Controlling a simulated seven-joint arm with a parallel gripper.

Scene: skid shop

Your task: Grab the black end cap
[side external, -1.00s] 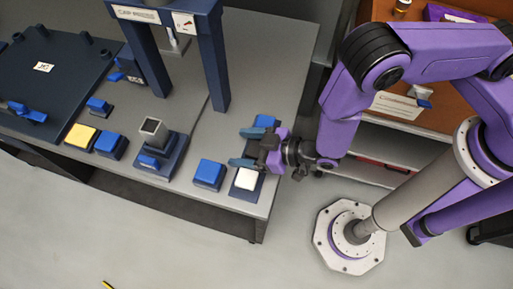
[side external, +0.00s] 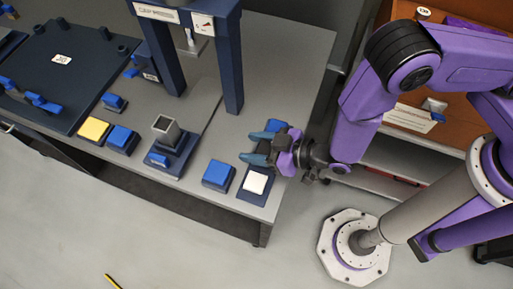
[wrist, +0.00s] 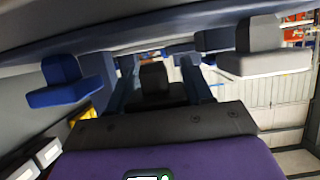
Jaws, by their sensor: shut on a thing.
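My gripper (side external: 254,149) reaches in from the right at the bench's right end, low over the bench, with its teal fingers pointing left. It is shut on a small dark thing, which I take to be the black end cap. In the wrist view the black end cap (wrist: 155,80) shows as a dark block between my two dark blue fingers. In the side view it is mostly hidden by the fingers and cannot be made out clearly.
A white-topped block (side external: 255,182) on a dark base and a blue block (side external: 218,174) lie just below my gripper. Another blue block (side external: 275,126) is just behind it. A post on a dark base (side external: 166,130) and a dark blue press frame (side external: 228,70) stand further left.

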